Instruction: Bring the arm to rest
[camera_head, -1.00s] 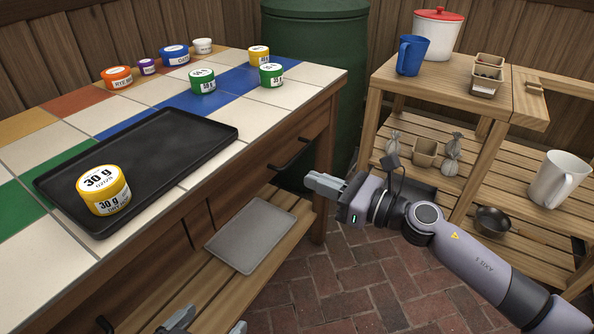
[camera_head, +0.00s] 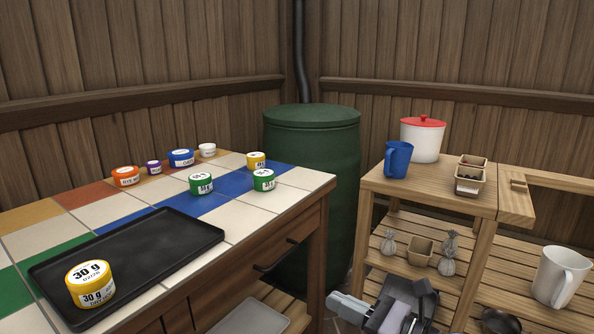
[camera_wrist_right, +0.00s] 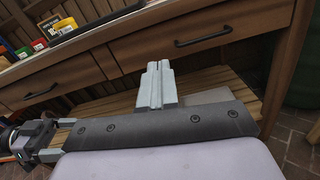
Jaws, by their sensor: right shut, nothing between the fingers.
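My right gripper (camera_head: 345,308) is low in the head view, in the gap between the tiled counter and the wooden shelf unit. It is empty, away from the objects on both. In the right wrist view its grey fingers (camera_wrist_right: 158,82) are together, in front of the counter's drawers. My left gripper (camera_wrist_right: 55,138) shows at the left edge of the right wrist view, its two fingers apart with nothing seen between them. It is out of the head view.
Several small jars stand further back. A green barrel (camera_head: 312,150) stands behind. The shelf unit (camera_head: 440,188) at right holds a blue mug (camera_head: 398,160), a red-lidded pot (camera_head: 422,142) and a white jug (camera_head: 560,277).

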